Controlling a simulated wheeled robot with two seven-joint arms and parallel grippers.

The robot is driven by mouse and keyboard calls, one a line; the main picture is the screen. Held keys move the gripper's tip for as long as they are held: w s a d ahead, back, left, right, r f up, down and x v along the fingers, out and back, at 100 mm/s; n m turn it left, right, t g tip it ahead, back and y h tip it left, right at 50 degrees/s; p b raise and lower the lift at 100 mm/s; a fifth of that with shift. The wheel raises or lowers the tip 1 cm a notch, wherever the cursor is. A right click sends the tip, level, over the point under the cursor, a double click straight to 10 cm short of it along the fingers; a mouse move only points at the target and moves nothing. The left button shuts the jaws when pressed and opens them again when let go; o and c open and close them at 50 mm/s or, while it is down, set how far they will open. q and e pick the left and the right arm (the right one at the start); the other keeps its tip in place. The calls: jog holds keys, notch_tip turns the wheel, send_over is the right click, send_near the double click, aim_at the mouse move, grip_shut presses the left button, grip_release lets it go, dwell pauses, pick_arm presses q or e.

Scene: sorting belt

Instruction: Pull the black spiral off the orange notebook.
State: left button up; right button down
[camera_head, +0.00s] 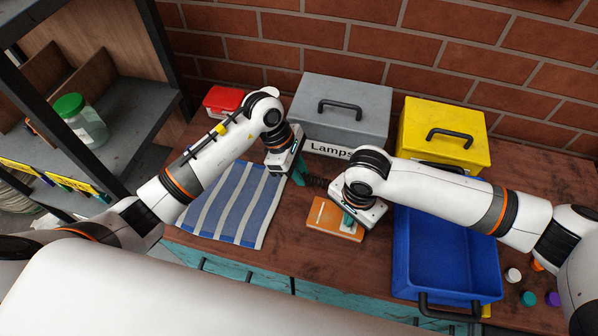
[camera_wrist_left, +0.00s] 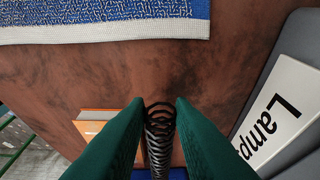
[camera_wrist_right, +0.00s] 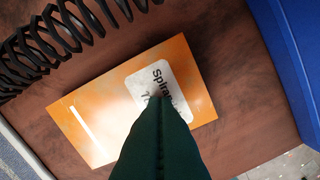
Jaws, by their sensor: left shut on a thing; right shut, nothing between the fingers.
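The orange notebook (camera_head: 325,219) lies flat on the wooden table, its white label partly covered by my right gripper in the right wrist view (camera_wrist_right: 88,122). The black spiral (camera_head: 319,182) is apart from the notebook, with bare wood between them in the right wrist view (camera_wrist_right: 62,38). My left gripper (camera_head: 302,179) is shut on one end of the spiral, between its green fingers in the left wrist view (camera_wrist_left: 158,108). My right gripper (camera_head: 348,222) is shut and empty, its fingertips over the notebook's label; I cannot tell whether they touch it.
A blue-and-white striped cloth (camera_head: 232,205) lies left of the notebook. A blue bin (camera_head: 446,290) stands to the right. A grey box (camera_head: 345,103) marked "Lamps", a yellow box (camera_head: 440,125) and a red box (camera_head: 222,100) stand along the back.

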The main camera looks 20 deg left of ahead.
pick_arm(q)
jog(key=shift+f, duration=0.1)
pick_arm(e)
jog(key=shift+s+d+f, duration=0.15)
jog(key=shift+s+f, duration=0.1)
jog(key=shift+f, duration=0.25)
pick_arm(q)
jog(key=shift+w+a+f, duration=0.1)
jog(key=shift+w+f, duration=0.05)
jog(key=shift+w, duration=0.1)
pick_arm(e)
jog(key=shift+w+r, duration=0.3)
jog(key=shift+r, duration=0.55)
pick_arm(q)
jog(key=shift+s, duration=0.1)
pick_arm(e)
jog(key=shift+r, duration=3.85)
pick_arm(q)
jog(key=shift+r, duration=0.25)
